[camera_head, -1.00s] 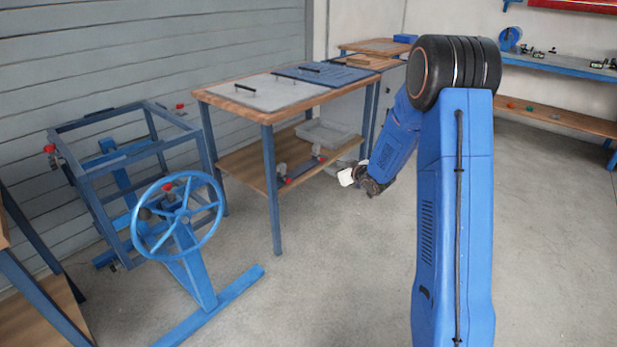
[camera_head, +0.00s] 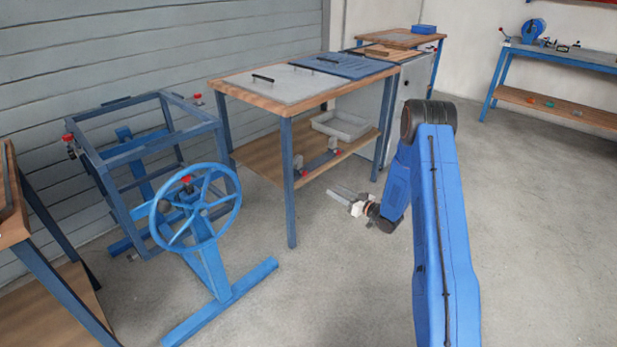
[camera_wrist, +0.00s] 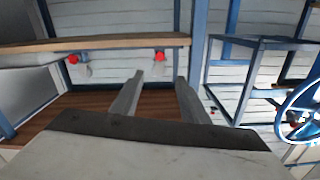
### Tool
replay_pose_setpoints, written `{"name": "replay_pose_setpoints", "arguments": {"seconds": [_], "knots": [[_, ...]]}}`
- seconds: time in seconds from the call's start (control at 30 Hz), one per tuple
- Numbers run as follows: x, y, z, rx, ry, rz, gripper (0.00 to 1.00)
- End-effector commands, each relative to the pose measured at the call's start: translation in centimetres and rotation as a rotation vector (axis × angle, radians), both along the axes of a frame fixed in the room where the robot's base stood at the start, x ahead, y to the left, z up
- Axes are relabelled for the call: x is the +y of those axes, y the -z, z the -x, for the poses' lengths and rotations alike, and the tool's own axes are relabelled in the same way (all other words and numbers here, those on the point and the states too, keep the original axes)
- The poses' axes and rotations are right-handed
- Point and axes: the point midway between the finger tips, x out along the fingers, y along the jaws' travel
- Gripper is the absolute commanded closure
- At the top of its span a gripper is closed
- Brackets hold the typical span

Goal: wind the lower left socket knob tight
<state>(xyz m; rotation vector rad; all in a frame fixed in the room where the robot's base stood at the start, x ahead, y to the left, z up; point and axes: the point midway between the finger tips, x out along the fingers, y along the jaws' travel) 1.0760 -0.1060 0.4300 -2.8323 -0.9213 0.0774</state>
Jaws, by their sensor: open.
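My gripper (camera_head: 340,192) is open and empty, in front of the shelf and apart from the knobs. Its two fingers (camera_wrist: 158,90) stand apart in the wrist view.
The tabletop (camera_head: 275,90) overhangs the shelf, and a table leg (camera_head: 287,185) stands left of my gripper. A blue handwheel (camera_head: 196,208) and a blue frame (camera_head: 140,150) stand at the left. Floor at the right is clear.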

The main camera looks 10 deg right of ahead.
Motion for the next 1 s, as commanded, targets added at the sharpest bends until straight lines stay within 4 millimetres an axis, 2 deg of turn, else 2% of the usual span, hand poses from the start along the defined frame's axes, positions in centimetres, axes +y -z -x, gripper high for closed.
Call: {"name": "replay_pose_setpoints", "arguments": {"seconds": [0.17, 0.8, 1.0], "knots": [[1.2, 0.0, -1.5, -0.002, -0.003, 0.001, 0.59], [7.7, -0.1, -10.6, -0.001, -0.002, 0.001, 0.59], [9.3, 0.0, -12.7, -0.001, 0.0, 0.001, 0.59]]}}
